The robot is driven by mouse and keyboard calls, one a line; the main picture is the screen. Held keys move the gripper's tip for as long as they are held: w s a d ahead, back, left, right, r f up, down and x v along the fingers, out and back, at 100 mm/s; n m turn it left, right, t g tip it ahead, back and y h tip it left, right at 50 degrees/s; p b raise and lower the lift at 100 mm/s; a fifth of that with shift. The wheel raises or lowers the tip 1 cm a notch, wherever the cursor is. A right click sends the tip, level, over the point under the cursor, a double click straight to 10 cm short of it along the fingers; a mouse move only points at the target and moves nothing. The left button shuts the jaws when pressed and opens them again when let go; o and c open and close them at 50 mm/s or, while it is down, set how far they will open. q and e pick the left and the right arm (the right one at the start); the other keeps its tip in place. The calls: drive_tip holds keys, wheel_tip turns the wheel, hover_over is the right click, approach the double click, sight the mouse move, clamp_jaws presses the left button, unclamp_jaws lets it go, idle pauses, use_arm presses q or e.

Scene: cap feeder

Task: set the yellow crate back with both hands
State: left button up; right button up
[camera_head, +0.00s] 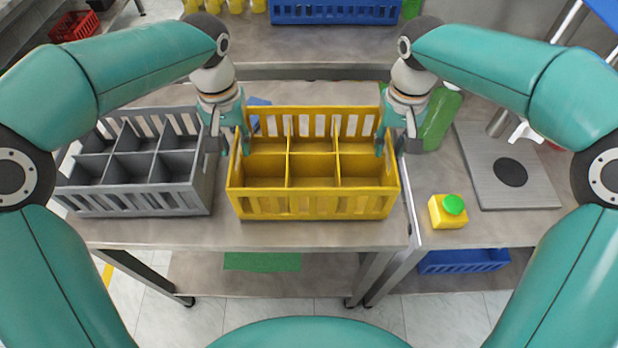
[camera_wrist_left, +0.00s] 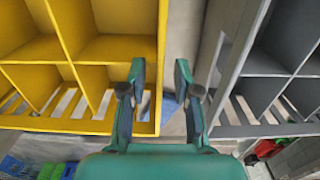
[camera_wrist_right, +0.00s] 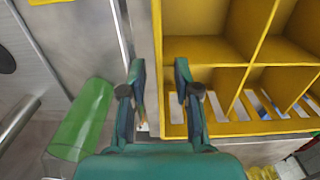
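The yellow crate (camera_head: 313,208) stands on the grey table in the middle of the head view, its several compartments empty. My left gripper (camera_head: 228,139) is at its left side wall. In the left wrist view, the open fingers (camera_wrist_left: 160,78) are on either side of the yellow wall, with gaps visible. My right gripper (camera_head: 394,138) is at the crate's right side wall. In the right wrist view, the open fingers (camera_wrist_right: 160,78) also straddle the yellow wall (camera_wrist_right: 157,40). The heads of both grippers partly hide the crate's back corners in the head view.
A grey divided crate (camera_head: 135,201) stands close on the left, leaving a narrow gap. To the right are a green bottle (camera_head: 440,118), a yellow block with a green top (camera_head: 448,211) and a metal plate (camera_head: 520,190). A blue crate (camera_head: 335,12) is at the back.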

drive_tip(key=shift+r, duration=0.15)
use_arm(q)
wheel_tip(320, 180, up, 11)
drive_tip(key=shift+r, duration=0.2)
use_arm(e)
wheel_tip(320, 180, up, 12)
drive_tip(key=shift+f, duration=0.2)
idle(0.4)
